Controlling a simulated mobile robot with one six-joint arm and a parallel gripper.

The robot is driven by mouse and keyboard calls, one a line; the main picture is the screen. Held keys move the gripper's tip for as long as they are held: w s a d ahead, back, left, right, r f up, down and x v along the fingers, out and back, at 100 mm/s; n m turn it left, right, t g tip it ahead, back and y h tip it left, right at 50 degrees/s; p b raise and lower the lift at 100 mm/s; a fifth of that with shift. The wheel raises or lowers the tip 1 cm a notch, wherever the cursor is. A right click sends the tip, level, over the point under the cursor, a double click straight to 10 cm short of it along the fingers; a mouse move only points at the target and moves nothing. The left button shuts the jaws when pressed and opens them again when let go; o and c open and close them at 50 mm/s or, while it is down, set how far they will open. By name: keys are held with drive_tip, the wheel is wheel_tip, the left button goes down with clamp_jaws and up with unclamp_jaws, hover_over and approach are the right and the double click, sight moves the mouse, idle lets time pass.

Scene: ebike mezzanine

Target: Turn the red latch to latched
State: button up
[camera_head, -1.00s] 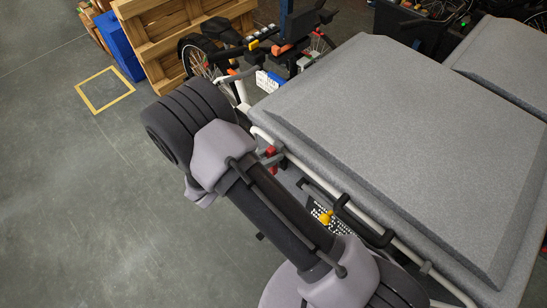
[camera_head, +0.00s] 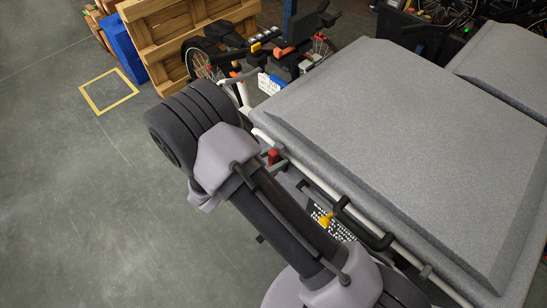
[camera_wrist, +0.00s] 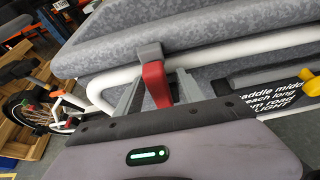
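The red latch (camera_wrist: 156,86) hangs from a grey bracket (camera_wrist: 150,53) on a white tube along the edge of a grey padded box (camera_wrist: 220,28). In the wrist view my gripper (camera_wrist: 160,78) has one finger on each side of the red latch. The fingers look apart, with narrow gaps beside the latch; contact is not clear. In the head view the red latch (camera_head: 272,156) shows just right of my arm, and my gripper is hidden behind the arm.
A yellow knob (camera_head: 325,220) and a black handle (camera_head: 365,226) sit along the same box side. A sign with white lettering (camera_wrist: 275,92) is to the right. A bicycle (camera_head: 200,62) and wooden pallets (camera_head: 165,40) stand behind. The floor at left is clear.

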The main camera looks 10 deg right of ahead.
drive_tip(key=p+v, duration=0.2)
drive_tip(key=v, duration=1.5)
drive_tip(key=shift+r+p, duration=0.15)
drive_tip(key=shift+p, duration=0.2)
drive_tip(key=shift+s+a, duration=0.1)
